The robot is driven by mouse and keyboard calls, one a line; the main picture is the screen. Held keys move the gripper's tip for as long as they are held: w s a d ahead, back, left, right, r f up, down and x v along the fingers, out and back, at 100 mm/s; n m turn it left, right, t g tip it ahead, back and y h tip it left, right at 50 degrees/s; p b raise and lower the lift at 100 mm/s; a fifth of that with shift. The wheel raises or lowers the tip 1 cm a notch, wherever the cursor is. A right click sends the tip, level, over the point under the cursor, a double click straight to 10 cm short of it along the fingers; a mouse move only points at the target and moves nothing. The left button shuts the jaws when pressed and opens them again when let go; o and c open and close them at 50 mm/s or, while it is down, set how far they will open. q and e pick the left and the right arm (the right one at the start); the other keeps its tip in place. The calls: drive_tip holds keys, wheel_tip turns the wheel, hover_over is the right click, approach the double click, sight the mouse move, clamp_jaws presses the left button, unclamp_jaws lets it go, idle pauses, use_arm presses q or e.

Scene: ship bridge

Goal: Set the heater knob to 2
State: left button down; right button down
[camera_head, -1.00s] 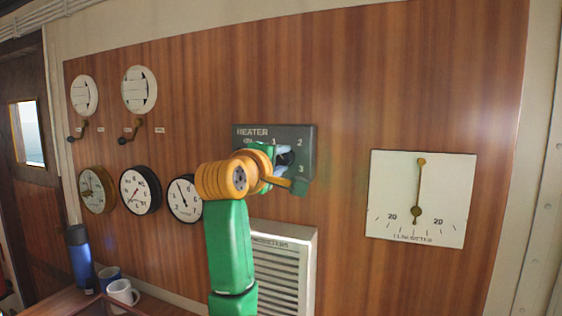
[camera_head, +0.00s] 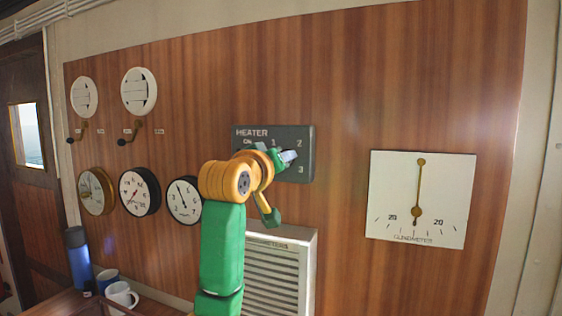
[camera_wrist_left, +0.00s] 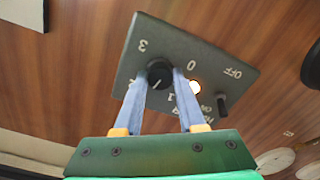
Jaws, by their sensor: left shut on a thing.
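The heater panel (camera_head: 308,160) is a dark grey plate on the wood wall, marked ON, 1, 2 and 3 in the head view. My left gripper (camera_head: 288,157) is at the panel; the arm hides the knob there. In the left wrist view the panel (camera_wrist_left: 205,62) appears turned round, and my left gripper (camera_wrist_left: 162,75) has its fingers on both sides of the black round knob (camera_wrist_left: 159,70), shut on it. A pale mark on the knob points downward in that view, near the 1 side; the 2 is largely hidden by a finger.
A white clinometer (camera_head: 440,200) hangs to the right. A louvred heater box (camera_head: 275,275) is below. Dial gauges (camera_head: 140,191) hang left, above a blue bottle (camera_head: 79,258) and mugs (camera_head: 121,294).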

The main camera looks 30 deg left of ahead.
use_arm(q)
drive_tip(key=shift+r+m, duration=0.1)
drive_tip(key=shift+m, duration=2)
drive_tip(key=c, duration=0.6)
unclamp_jaws()
drive_tip(key=shift+o, duration=0.5)
drive_tip(key=shift+w, duration=0.1)
drive_tip(key=b+v, duration=0.4)
drive_tip(key=v, duration=0.3)
